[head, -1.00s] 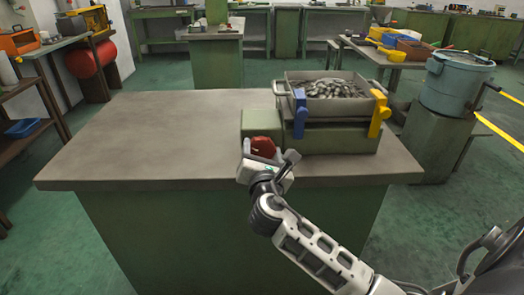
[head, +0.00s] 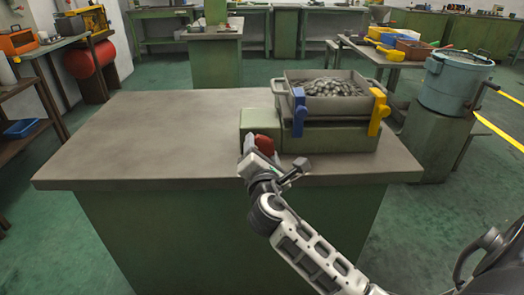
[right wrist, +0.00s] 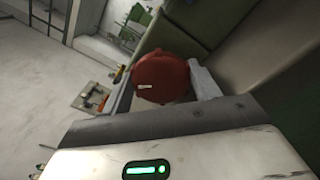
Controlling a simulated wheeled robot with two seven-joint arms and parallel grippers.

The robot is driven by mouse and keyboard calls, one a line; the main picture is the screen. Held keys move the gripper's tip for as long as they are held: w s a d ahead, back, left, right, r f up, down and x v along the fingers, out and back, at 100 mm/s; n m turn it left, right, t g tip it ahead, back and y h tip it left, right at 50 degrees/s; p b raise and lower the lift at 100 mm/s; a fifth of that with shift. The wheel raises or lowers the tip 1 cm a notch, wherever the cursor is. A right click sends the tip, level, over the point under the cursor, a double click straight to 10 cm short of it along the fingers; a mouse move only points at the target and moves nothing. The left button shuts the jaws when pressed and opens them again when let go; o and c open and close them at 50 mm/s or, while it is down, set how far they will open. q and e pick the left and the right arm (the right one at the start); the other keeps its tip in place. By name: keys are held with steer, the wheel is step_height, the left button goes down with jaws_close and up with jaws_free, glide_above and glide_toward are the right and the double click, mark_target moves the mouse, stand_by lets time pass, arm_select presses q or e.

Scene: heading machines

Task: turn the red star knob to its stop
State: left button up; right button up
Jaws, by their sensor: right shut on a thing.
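The red star knob (head: 265,145) sits at the front of the green machine block, near the table's front edge. In the right wrist view the knob (right wrist: 160,72) shows as a round red face with a small white mark left of its middle. My right gripper (head: 256,150) is at the knob, its jaws shut on it. In the wrist view one finger lies on each side of the knob, and the lower part of the knob is hidden by the gripper body. My left gripper is not in view.
A grey tray of metal parts (head: 332,88) sits on the green machine (head: 340,138), with a blue lever (head: 299,112) and a yellow lever (head: 378,112) at its front. The table top (head: 150,135) is bare to the left. A teal bin (head: 456,85) stands at right.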

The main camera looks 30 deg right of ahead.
steer(key=o, duration=1)
